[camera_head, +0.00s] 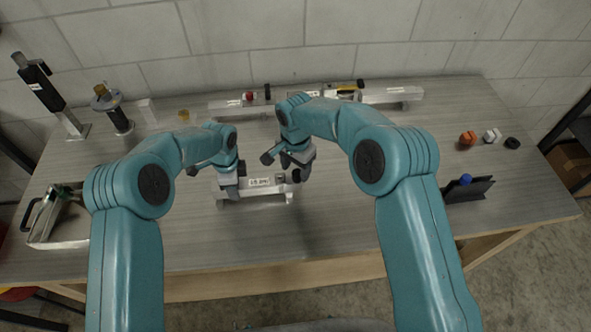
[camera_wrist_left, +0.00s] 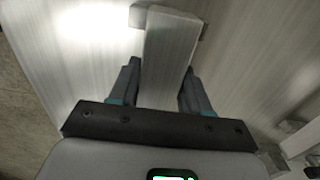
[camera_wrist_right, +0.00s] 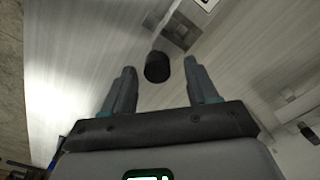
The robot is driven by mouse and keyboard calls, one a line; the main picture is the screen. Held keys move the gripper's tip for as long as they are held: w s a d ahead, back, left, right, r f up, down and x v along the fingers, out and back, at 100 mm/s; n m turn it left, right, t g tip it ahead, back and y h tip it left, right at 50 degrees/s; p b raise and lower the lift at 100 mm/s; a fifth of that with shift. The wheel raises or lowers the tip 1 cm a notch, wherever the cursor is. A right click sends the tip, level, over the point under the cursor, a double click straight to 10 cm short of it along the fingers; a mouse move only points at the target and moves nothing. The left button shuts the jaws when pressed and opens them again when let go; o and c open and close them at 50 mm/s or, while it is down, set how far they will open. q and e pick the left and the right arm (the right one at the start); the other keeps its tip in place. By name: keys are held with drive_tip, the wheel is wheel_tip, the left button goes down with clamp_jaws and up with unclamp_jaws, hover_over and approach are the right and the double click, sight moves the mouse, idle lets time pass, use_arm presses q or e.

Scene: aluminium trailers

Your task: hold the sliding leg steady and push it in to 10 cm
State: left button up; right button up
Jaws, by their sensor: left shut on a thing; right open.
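A short silver leg assembly (camera_head: 262,191) lies across the middle of the table, with a small white label (camera_head: 259,182) that seems to read about 15.0, though it is tiny. My left gripper (camera_head: 229,191) is at its left end. In the left wrist view the fingers (camera_wrist_left: 160,66) stand on both sides of a pale square bar (camera_wrist_left: 170,50), shut on it. My right gripper (camera_head: 297,176) is at the right end. In the right wrist view its fingers (camera_wrist_right: 159,67) are apart, with a black round knob (camera_wrist_right: 157,66) between or just beyond the tips; contact is not visible.
A long silver rail (camera_head: 385,95) with small fittings lies along the back. A metal tray (camera_head: 62,242) is at the left, with upright tools behind it. An orange knob (camera_head: 467,138) and a dark stand (camera_head: 468,190) are on the right. The table's middle right is clear.

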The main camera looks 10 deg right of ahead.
wheel_tip(320, 180, up, 10)
drive_tip(key=shift+r, duration=0.25)
use_arm(q)
drive_tip(key=o, duration=1.4)
drive_tip(key=shift+r, duration=0.1)
